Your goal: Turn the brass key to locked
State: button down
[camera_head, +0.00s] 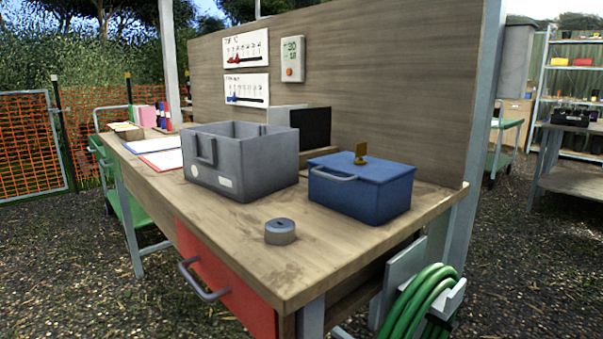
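A brass key (360,153) stands upright in the top of a blue metal box (361,190), near the middle of its lid. Its flat bow shows above a small round brass base. The box is closed and has a grey handle on its left front side. It sits on the right part of the wooden workbench (330,244). I cannot tell from this view whether the key's position is locked or unlocked. My gripper is not in view.
A grey open bin (241,180) stands left of the blue box. A small round grey tin (280,232) sits near the front edge. A red drawer (225,280) with a handle is below. A wooden back panel (400,90) rises behind. The bench's front right is clear.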

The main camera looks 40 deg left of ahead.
aim_at(361, 149)
jog(key=u, duration=1.5)
